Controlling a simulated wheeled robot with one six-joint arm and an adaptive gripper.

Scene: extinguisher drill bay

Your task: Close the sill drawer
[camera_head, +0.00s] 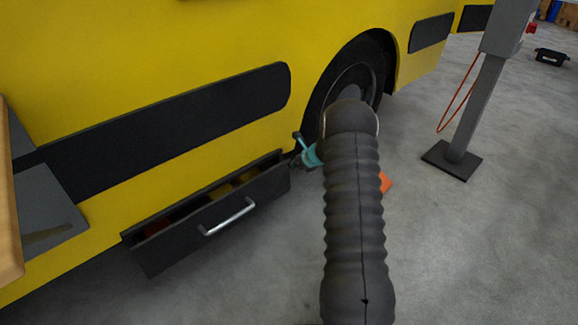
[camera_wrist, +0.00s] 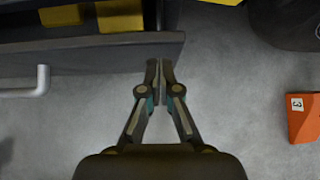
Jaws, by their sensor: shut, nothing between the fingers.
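The sill drawer (camera_head: 180,246) stands pulled out from under the yellow vehicle, with dark walls and a silver bar handle (camera_head: 228,218) on its front. Yellow items show inside it. My gripper (camera_head: 299,150) is at the drawer's right end, partly hidden behind my own arm. In the wrist view my gripper (camera_wrist: 160,68) is shut and empty, its tips at the right part of the drawer front (camera_wrist: 110,57). I cannot tell whether they touch it. The handle (camera_wrist: 42,82) is left of the fingers.
A black wheel (camera_head: 372,62) of the yellow vehicle (camera_head: 130,60) is just beyond my gripper. An orange marker (camera_wrist: 303,117) lies on the floor to the right. A grey post (camera_head: 475,105) on a dark base stands farther right. The floor before the drawer is clear.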

